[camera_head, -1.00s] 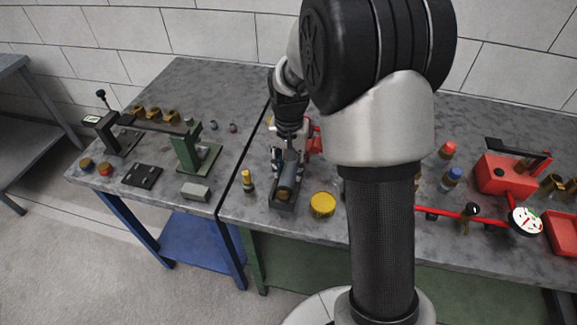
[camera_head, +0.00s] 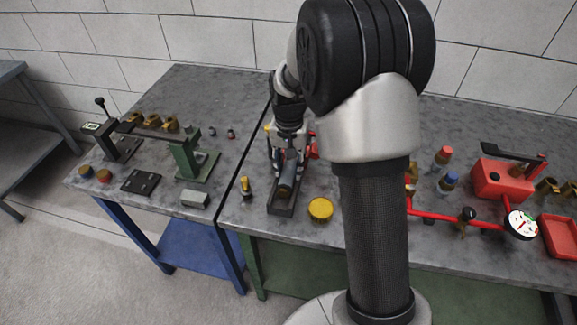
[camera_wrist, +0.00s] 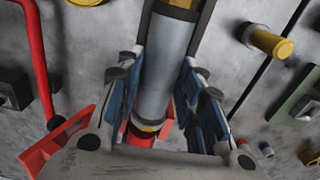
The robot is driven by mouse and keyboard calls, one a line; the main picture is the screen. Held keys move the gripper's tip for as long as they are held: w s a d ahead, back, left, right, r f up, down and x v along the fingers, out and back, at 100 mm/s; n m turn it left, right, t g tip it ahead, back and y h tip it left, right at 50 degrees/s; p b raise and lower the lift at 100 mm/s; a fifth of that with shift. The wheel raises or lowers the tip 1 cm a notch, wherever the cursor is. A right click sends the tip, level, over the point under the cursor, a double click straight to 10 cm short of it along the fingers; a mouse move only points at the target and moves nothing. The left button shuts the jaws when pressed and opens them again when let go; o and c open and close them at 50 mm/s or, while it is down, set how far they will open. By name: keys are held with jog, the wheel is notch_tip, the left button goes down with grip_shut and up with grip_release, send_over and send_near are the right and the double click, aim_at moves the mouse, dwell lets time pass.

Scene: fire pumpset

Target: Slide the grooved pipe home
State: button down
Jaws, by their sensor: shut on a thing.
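The grooved pipe (camera_head: 286,187) is a grey cylinder lying in a dark trough-like cradle (camera_head: 282,211) near the front edge of the bench. In the wrist view the pipe (camera_wrist: 163,75) runs lengthwise between the blue-padded fingers of my gripper (camera_wrist: 160,100). My gripper (camera_head: 289,160) reaches down over the cradle and is shut on the pipe. A yellow band (camera_wrist: 147,127) shows at the pipe's lower end in the wrist view, against a red part (camera_wrist: 139,137). The exact contact there is partly hidden by the gripper. In the head view my gripper hides the pipe's far end.
A brass-coloured fitting (camera_head: 246,188) stands left of the cradle and a yellow disc (camera_head: 320,209) lies right of it. Red piping (camera_wrist: 38,60) runs beside my gripper. A green-post fixture (camera_head: 190,155) stands on the left bench. A red pump box (camera_head: 502,178) stands right.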

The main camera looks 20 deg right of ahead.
jog(key=shift+w+d+r+p, duration=0.1)
jog(key=shift+w+d+p, duration=0.2)
jog(key=shift+w, duration=0.2)
jog(key=shift+w+d+p, duration=0.15)
jog(key=shift+w+d, duration=0.25)
jog(key=shift+w, duration=0.1)
jog(key=c, duration=1)
grip_release()
notch_tip(320, 180, up, 12)
jog(key=s+a+r+n+t, duration=0.1)
jog(key=s+a+r+n, duration=0.1)
jog(key=s+a+r, duration=0.35)
jog(key=s+a+n+t, duration=0.1)
jog(key=s+a+n, duration=0.1)
jog(key=s, duration=0.9)
jog(key=s+a+r+n+t, duration=0.1)
jog(key=s+n+t, duration=0.1)
jog(key=s, duration=0.9)
jog(key=shift+s+a+n+t, duration=0.15)
jog(key=shift+a+n+t, duration=0.15)
jog(key=shift+a+n, duration=0.1)
